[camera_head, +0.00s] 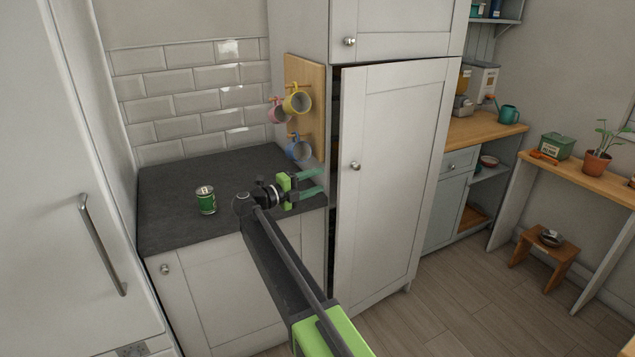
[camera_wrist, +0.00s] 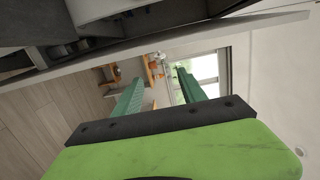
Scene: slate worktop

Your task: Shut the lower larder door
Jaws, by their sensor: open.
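The lower larder door (camera_head: 395,190) is a tall pale panel with a round knob (camera_head: 355,166) near its left edge. It stands ajar, with a dark gap along its left side. In the wrist view a pale strip (camera_wrist: 200,32), seemingly the door almost edge-on, runs across above the fingers. My gripper (camera_head: 314,182) is open and empty, left of the door's free edge at about knob height; I cannot tell how close it is. Its two green fingers show apart in the wrist view (camera_wrist: 160,84). Most of the larder inside is hidden in the head view.
The upper larder door (camera_head: 400,30) looks closed. Several mugs hang on a wooden board (camera_head: 290,75) behind my gripper. A green can (camera_head: 205,200) stands on the slate worktop (camera_head: 175,185). Wooden floor (camera_head: 480,300) is clear before the larder; a small stool (camera_head: 545,250) stands to the right.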

